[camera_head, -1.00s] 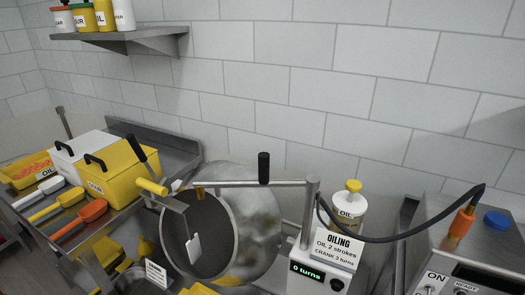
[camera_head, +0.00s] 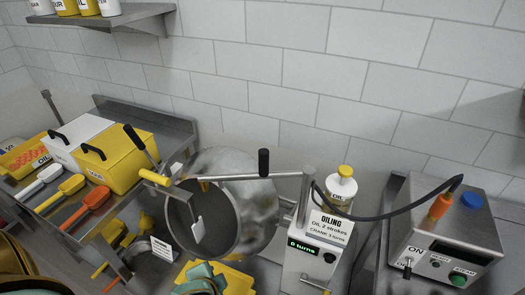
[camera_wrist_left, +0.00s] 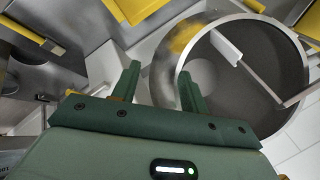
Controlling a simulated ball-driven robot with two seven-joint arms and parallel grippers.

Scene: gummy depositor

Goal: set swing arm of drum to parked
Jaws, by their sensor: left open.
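The drum (camera_head: 262,208) is a tilted steel bowl with a dark open mouth. A horizontal metal swing arm (camera_head: 232,177) runs from an upright post (camera_head: 305,195) across above the drum and carries a black knob (camera_head: 263,162). A white paddle (camera_head: 198,230) hangs in the mouth from a bracket near a yellow handle (camera_head: 155,178). In the left wrist view the drum rim (camera_wrist_left: 178,62) and white paddle (camera_wrist_left: 226,47) show beyond the fingers. My left gripper (camera_wrist_left: 158,72) is open and empty, apart from the drum. Its green body shows low in the head view. My right gripper is out of view.
Yellow and white bins (camera_head: 118,160) and colored scoops (camera_head: 95,198) sit on the left counter. An oiling station (camera_head: 310,255) reading "0 turns" stands right of the drum, with an oil bottle (camera_head: 341,188). A control box (camera_head: 450,240) with a black hose stands farther right.

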